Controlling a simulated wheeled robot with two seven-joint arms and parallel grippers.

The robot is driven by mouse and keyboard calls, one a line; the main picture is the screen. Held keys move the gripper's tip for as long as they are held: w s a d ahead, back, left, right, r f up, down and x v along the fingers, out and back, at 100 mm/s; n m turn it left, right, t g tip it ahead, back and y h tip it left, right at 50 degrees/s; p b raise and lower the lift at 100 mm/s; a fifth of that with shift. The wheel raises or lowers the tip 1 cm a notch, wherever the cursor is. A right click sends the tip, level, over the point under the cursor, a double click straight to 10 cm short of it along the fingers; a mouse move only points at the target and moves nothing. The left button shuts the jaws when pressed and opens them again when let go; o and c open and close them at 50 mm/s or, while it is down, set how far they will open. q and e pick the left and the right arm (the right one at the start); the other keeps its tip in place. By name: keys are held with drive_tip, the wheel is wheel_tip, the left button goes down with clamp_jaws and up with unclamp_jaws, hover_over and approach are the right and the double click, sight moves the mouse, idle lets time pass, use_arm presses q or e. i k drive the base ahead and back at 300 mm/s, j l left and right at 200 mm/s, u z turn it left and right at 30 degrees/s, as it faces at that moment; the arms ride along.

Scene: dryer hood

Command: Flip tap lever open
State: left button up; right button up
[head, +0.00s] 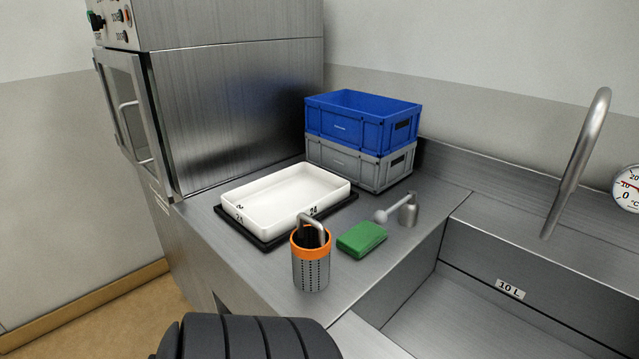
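The tap lever (391,213) is a short pale rod with a round knob at its left end. It comes out of a small metal base (409,210) on the steel counter, left of the sink. The lever points left and lies nearly level, with its knob close above the counter behind the green block. The tall curved metal spout (578,160) rises at the right over the sink. No water shows at its tip. Neither of my grippers is in view, so what they hold is hidden.
A green block (362,239) and an orange-rimmed perforated cup (311,270) stand in front of the lever. A white tray (285,190), stacked blue (362,120) and grey (345,163) crates and a steel cabinet (240,110) are behind. The sink (530,300) opens at right.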

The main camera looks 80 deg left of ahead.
sight(381, 217)
drive_tip(key=u, duration=1.95)
drive_tip(key=k+j+z, duration=0.1)
drive_tip(key=j+z, duration=0.25)
drive_tip(key=k+j+z, duration=0.1)
drive_tip(key=j+z, duration=0.25)
drive_tip(key=k+j+z, duration=0.2)
drive_tip(key=j+z, duration=0.2)
drive_tip(key=j, duration=0.1)
